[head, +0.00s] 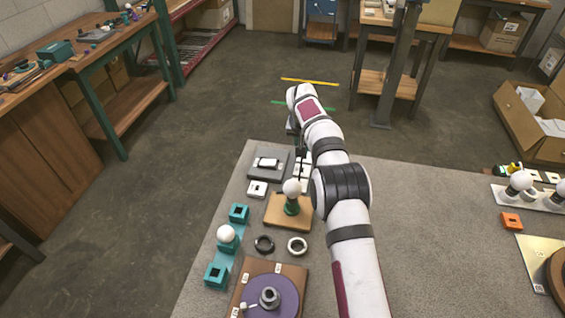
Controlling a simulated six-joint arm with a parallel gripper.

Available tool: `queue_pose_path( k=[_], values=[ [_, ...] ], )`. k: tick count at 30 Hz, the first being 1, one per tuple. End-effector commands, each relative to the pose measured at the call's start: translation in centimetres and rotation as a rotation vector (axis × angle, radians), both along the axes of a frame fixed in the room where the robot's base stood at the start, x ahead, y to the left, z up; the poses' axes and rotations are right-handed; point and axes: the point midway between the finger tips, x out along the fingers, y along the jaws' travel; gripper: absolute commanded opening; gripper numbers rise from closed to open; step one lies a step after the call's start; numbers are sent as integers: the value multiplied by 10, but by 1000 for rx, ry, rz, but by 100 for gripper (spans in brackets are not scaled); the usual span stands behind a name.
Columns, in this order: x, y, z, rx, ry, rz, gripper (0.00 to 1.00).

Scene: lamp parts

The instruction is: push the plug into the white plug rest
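My gripper (297,146) is at the end of my white arm, over the far part of the grey table. It is small and partly hidden behind the arm, so I cannot tell whether it is open or holds anything. A small white square block with a dark middle (257,188) lies left of it, in front of a grey plate (256,174). The plate carries a white-and-black piece (267,163). More white blocks (303,170) lie just below my gripper, partly covered by the arm. I cannot make out which of these is the plug rest, or pick out the plug.
A wooden board (274,218) carries a green stand with a white bulb (292,187).

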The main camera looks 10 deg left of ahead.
Motion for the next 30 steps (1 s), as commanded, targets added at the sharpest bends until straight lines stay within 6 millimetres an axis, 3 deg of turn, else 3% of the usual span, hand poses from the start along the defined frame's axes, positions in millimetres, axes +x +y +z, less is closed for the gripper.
queue_pose_path(
  k=[5,12,16,30],
  values=[
    [-10,17,-2,-2,3,2,0],
    [-62,90,-8,-4,5,4,0],
    [-85,115,-11,-2,2,3,0],
    [-90,120,-54,-1,2,1,0]
  ],
)
